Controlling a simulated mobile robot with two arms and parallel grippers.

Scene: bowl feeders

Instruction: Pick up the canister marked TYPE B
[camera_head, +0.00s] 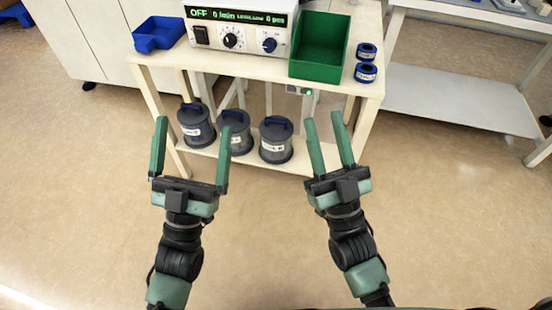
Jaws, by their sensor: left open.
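Three dark grey canisters with blue handles and white labels stand upright in a row on the table's lower shelf: a left canister (194,128), a middle canister (240,137) and a right canister (275,150). The label print is too small to read, so I cannot tell which is TYPE B. My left gripper (193,124) is open wide and empty. In the picture its fingers flank the left canister, and its right finger overlaps the middle canister. My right gripper (323,118) is open, narrower, and empty, to the right of the right canister.
Table legs flank the shelf. White cabinets stand behind left. The floor in front is clear.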

